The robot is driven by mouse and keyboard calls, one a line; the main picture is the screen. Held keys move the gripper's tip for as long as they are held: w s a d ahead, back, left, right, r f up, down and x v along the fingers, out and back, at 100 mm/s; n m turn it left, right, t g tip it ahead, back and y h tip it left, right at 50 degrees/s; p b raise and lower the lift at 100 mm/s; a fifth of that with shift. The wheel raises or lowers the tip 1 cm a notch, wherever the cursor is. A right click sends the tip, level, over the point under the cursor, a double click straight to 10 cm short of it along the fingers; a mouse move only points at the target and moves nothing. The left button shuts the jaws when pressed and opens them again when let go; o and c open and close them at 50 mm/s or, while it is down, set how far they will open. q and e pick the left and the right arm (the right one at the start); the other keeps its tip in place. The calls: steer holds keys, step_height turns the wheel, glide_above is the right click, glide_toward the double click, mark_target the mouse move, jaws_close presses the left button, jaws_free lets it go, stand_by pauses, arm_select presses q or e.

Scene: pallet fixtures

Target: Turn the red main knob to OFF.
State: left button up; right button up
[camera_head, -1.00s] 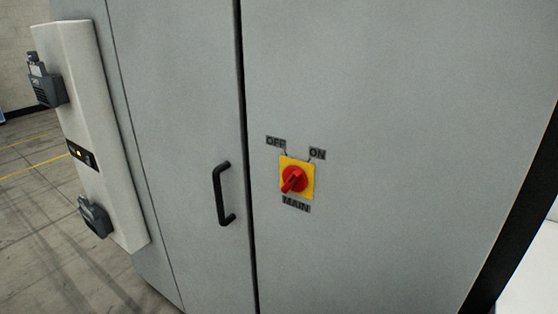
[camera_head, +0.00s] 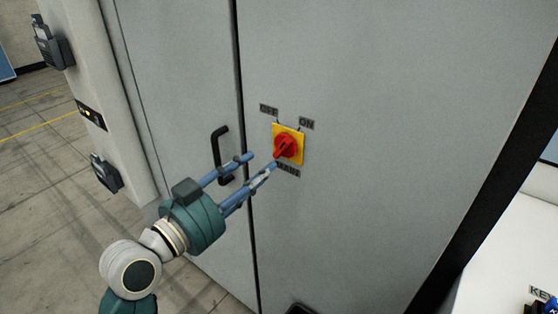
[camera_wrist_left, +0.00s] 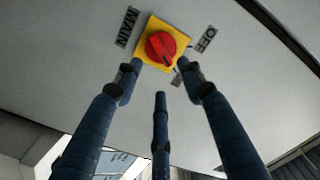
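The red main knob (camera_head: 286,147) sits on a yellow square plate (camera_head: 299,154) on the grey cabinet door, with OFF, ON and MAIN labels around it. In the left wrist view the knob (camera_wrist_left: 161,46) has a dark mark towards the partly hidden label at lower right, away from OFF (camera_wrist_left: 207,40); this label appears to be ON. My left gripper (camera_head: 262,163) is open and empty, its blue fingers reaching up from the lower left, tips just short of the plate. In the wrist view its fingers (camera_wrist_left: 158,65) are spread below the knob.
A black door handle (camera_head: 217,155) is left of the knob, close behind my left gripper's fingers. A pale panel with dark fittings (camera_head: 106,173) stands at the left. A white surface (camera_head: 505,255) is at lower right. The door above the knob is clear.

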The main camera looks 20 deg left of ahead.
mark_target(282, 151)
arm_select(q)
steer(key=p+x, duration=0.2)
steer(key=x, duration=0.5)
steer(key=shift+w+p, duration=0.2)
steer(key=shift+p, duration=0.2)
steer(key=shift+w+d+f, duration=0.1)
steer(key=shift+w+d, duration=0.05)
steer(key=shift+w, duration=0.35)
jaws_close()
